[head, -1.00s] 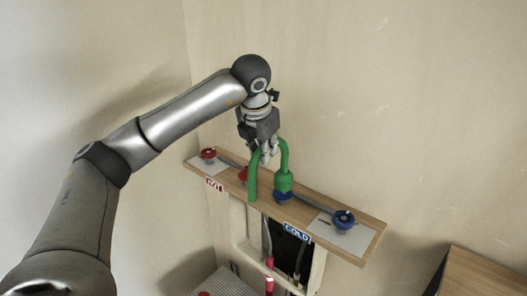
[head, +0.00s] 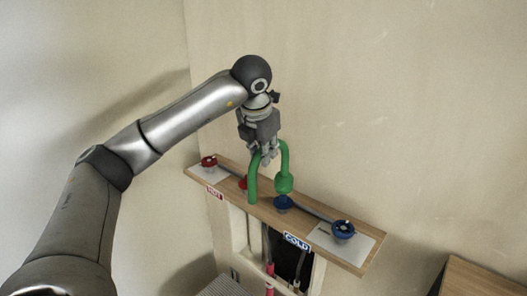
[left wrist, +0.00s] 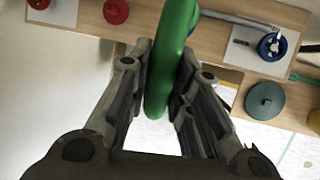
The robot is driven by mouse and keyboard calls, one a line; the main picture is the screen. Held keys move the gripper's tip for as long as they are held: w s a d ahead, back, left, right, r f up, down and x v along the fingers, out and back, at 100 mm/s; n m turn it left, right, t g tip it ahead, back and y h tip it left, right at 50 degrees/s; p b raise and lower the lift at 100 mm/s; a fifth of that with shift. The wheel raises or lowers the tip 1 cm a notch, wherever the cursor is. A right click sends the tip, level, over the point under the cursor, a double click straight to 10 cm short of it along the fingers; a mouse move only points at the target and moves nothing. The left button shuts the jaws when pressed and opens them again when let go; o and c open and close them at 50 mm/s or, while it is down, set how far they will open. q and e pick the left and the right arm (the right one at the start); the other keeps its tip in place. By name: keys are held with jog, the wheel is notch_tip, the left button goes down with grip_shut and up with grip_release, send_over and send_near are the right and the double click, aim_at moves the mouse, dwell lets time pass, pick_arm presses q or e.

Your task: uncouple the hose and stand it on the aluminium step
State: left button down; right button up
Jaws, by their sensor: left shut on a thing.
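The green hose (head: 254,176) is an upside-down U. My left gripper (head: 268,156) is shut on its upper bend. In the left wrist view the hose (left wrist: 172,60) runs between the two fingers (left wrist: 163,95). The hose's thicker green end (head: 284,184) is just above the blue fitting (head: 284,203) on the wooden shelf; they look slightly apart. The other leg hangs down in front of the shelf's edge area. A ribbed grey surface, seemingly the aluminium step (head: 222,287), shows at the bottom edge, mostly cut off. My right gripper is out of view.
The wooden shelf (head: 325,255) carries red valves (head: 209,162) on the left and a blue valve wheel (head: 343,229) on the right. HOT and COLD labels mark its front. Pipes run in an opening below. A wooden box top (head: 490,275) stands at lower right.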

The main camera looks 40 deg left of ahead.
pick_arm(q)
jog(key=shift+r+p, duration=1.4)
jog(key=shift+r, duration=0.65)
jog(key=shift+f, duration=0.1)
